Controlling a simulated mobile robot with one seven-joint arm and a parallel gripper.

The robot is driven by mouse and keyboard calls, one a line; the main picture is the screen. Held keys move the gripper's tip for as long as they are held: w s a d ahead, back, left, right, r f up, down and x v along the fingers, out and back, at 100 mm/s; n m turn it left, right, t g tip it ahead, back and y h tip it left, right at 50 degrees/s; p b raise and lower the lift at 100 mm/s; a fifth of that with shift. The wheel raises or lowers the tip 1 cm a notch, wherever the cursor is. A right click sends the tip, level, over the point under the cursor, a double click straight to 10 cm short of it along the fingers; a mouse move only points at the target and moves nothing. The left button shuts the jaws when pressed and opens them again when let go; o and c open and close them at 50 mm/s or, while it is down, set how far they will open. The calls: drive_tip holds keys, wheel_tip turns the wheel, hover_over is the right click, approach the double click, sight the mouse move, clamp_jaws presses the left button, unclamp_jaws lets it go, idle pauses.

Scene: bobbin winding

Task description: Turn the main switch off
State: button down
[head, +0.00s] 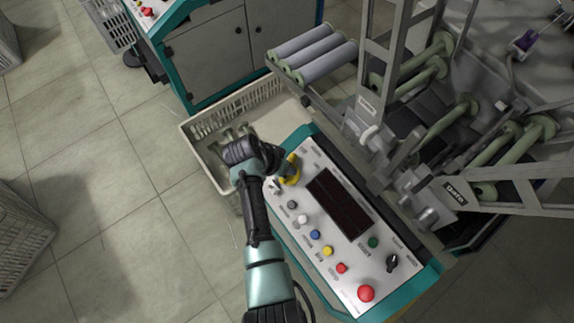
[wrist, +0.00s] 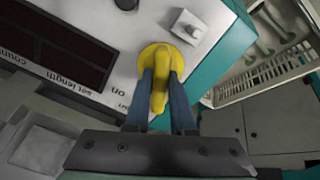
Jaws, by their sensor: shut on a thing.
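The main switch is a yellow rotary knob on a round yellow base (wrist: 186,58). In the head view the yellow switch (head: 291,178) sits at the far left corner of the white control panel (head: 306,228), partly hidden by my wrist. My gripper (wrist: 162,80) is shut on the knob, with one dark finger on each side of its raised grip. The gripper also shows in the head view (head: 284,168). In the wrist view the grip points roughly up and down. An "on" label (wrist: 118,95) is printed left of the switch.
A dark display (head: 340,203), several coloured buttons and a red mushroom button (head: 366,293) share the panel. A cream crate (head: 205,128) with bobbins lies beyond the panel. Machine frames rise at right.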

drive_tip(key=shift+n, duration=0.4)
drive_tip(key=c, duration=0.8)
unclamp_jaws()
drive_tip(key=shift+o, duration=0.2)
drive_tip(key=p+v, duration=0.2)
drive_tip(key=v, duration=1.1)
